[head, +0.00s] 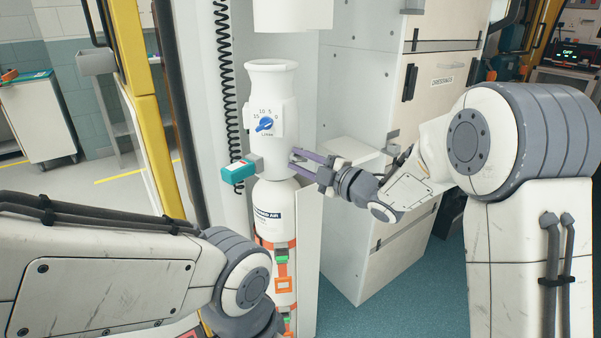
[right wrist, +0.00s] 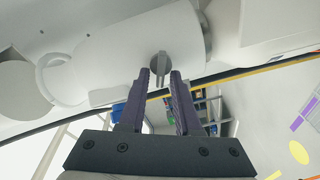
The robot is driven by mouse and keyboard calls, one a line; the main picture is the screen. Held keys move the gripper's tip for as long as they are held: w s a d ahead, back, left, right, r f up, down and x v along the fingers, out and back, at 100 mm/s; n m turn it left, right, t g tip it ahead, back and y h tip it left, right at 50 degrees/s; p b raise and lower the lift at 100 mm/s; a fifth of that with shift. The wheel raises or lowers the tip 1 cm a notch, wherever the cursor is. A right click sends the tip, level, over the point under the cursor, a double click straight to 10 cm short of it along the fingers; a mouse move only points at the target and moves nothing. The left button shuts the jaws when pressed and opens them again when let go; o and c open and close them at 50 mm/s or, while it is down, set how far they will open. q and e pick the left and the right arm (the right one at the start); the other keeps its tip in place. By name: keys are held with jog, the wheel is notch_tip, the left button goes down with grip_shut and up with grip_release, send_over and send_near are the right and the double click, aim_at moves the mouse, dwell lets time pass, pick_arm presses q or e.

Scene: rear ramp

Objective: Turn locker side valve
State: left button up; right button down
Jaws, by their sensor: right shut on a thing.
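The side valve (right wrist: 160,66) shows in the right wrist view as a small grey round fitting with a flat handle, on the side of a white cylindrical housing (head: 272,95). My right gripper (head: 293,157) reaches the right side of this housing with its purple fingers. In the right wrist view its fingertips (right wrist: 160,78) sit on either side of the handle, shut on it. In the head view the valve is hidden behind the fingers. My left arm comes in at the lower left, with its gripper out of the picture.
A blue dial knob (head: 265,124) is on the housing's front, and a teal fitting (head: 238,171) sticks out at its left. A white gas cylinder (head: 268,222) with orange straps (head: 281,266) stands below. A white cabinet (head: 372,80) stands close behind on the right.

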jog(key=n+b, duration=0.3)
jog(key=b, duration=0.2)
jog(key=n+b, duration=0.2)
jog(key=shift+d+f+n, duration=0.1)
jog(key=shift+f+n, duration=0.2)
jog(key=shift+r+n+b, duration=0.2)
jog(key=shift+n+b, duration=0.5)
jog(key=shift+b, duration=0.3)
jog(key=c, duration=0.9)
grip_release()
jog(key=shift+w, duration=0.1)
jog(key=shift+c, duration=0.2)
jog(key=shift+f, duration=0.1)
jog(key=p+v, duration=0.1)
jog(key=v, duration=0.9)
jog(key=shift+s+p, duration=0.25)
jog(key=shift+p, duration=0.15)
